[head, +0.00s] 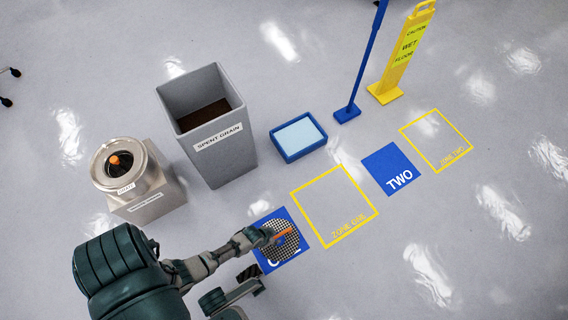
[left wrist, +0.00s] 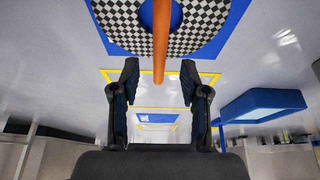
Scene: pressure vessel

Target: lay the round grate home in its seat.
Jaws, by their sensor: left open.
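The round grate (head: 283,248) is a dark-and-white chequered disc with an orange bar handle. It lies on the blue floor mat ONE (head: 297,256). My left gripper (head: 266,235) is at the grate's left edge, with the handle close by. In the left wrist view the grate (left wrist: 205,22) is at the top. Its orange handle (left wrist: 160,45) reaches down towards the gap between my open, empty fingers (left wrist: 160,82). The steel vessel (head: 145,190) stands at left, with a round open top and something orange inside. A dark end below my left arm is too unclear to tell its state.
A tall grey SPENT GRAIN bin (head: 222,158) stands beside the vessel. A blue tray (head: 299,138), a blue post base (head: 347,113) and a yellow wet-floor sign (head: 404,55) are farther back. Floor at right is clear, with yellow-outlined zones and blue mat TWO (head: 387,163).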

